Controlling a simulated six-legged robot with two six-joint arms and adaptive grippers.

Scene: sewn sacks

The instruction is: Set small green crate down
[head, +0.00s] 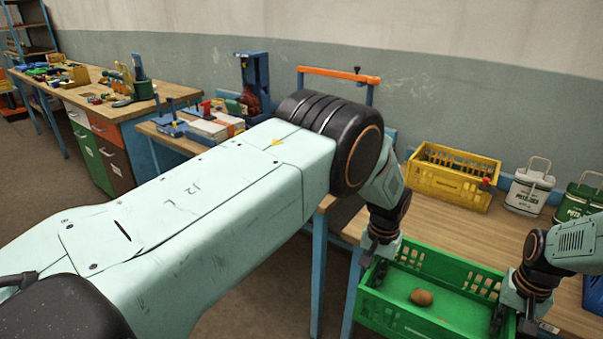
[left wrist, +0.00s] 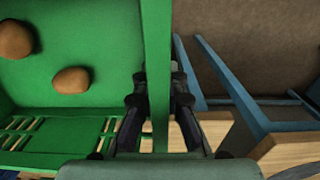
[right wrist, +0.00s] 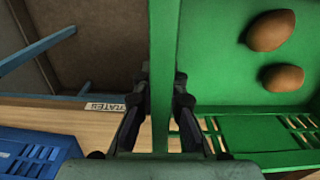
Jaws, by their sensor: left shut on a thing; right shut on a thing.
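The small green crate (head: 455,312) is at the front edge of the wooden table in the head view, roughly level. Two brown potato-like lumps lie in it in the left wrist view (left wrist: 70,80); the head view shows one (head: 421,297). My left gripper (head: 379,272) is shut on the crate's left wall, with a finger on each side of the rim (left wrist: 157,60). My right gripper (head: 511,318) is shut on the right wall, whose rim runs between its fingers (right wrist: 163,60). Whether the crate's bottom touches the table is hidden.
A yellow crate (head: 450,182) stands behind on the table (head: 440,222), with a white tin (head: 528,192) and a green tin (head: 580,200) to its right. A blue crate (right wrist: 35,155) is beside the right gripper. Bare tabletop lies between green and yellow crates.

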